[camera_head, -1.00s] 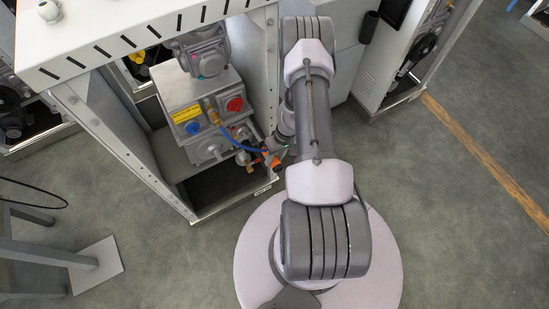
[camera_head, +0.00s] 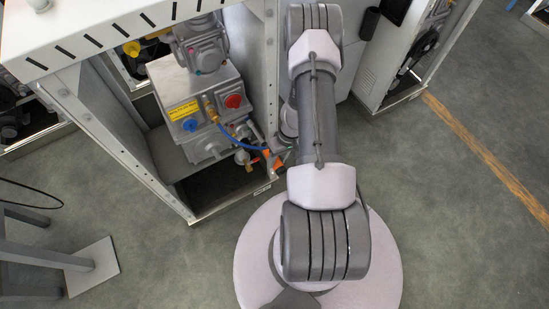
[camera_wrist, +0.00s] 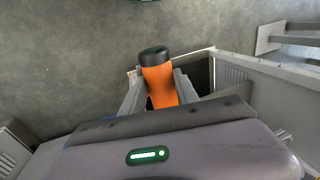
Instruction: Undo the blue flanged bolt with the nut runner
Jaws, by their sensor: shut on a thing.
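My gripper (camera_wrist: 158,92) is shut on the orange nut runner (camera_wrist: 159,84), which has a black end cap and shows between the two grey fingers in the wrist view. In the head view the orange nut runner (camera_head: 279,166) is at the right front edge of the cabinet bay, partly behind my arm. A blue round piece (camera_head: 190,124) sits on the front of the grey box, below a yellow label. I cannot tell whether it is the blue flanged bolt. The nut runner's working end is hidden in the wrist view.
The grey box (camera_head: 168,88) carries a red round piece (camera_head: 234,101), a brass fitting and a blue hose. A perforated white rail (camera_head: 100,30) crosses above the bay, and a side post (camera_head: 271,80) stands beside my arm. The floor at right (camera_head: 445,220) is clear.

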